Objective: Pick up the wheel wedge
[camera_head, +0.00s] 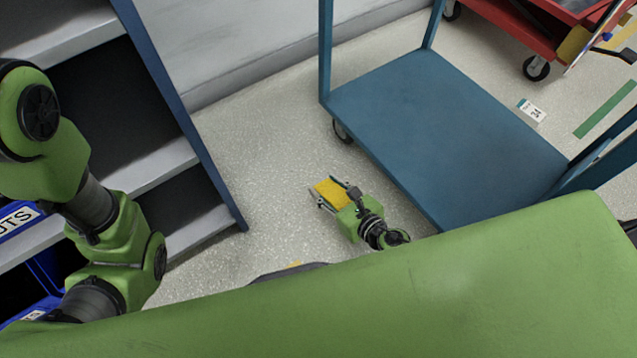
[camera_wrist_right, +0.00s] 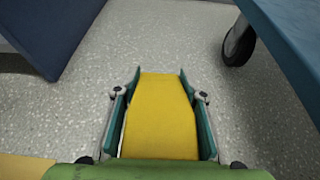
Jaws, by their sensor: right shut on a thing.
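The yellow wheel wedge (camera_head: 332,192) is between the fingers of my right gripper (camera_head: 327,197), low over the speckled floor, left of the blue cart. In the right wrist view the wedge (camera_wrist_right: 160,117) fills the space between the two teal-lined fingers of the gripper (camera_wrist_right: 158,100). The fingers are shut on its sides. I cannot tell whether the wedge touches the floor. My left arm shows at the left of the head view, but its gripper is not in view.
A blue cart (camera_head: 430,115) with black casters stands right of the right gripper; one caster (camera_wrist_right: 238,45) is close in the wrist view. A shelf unit (camera_head: 185,120) stands at the left. A red cart (camera_head: 520,30) is at the far right. Floor between shelf and cart is clear.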

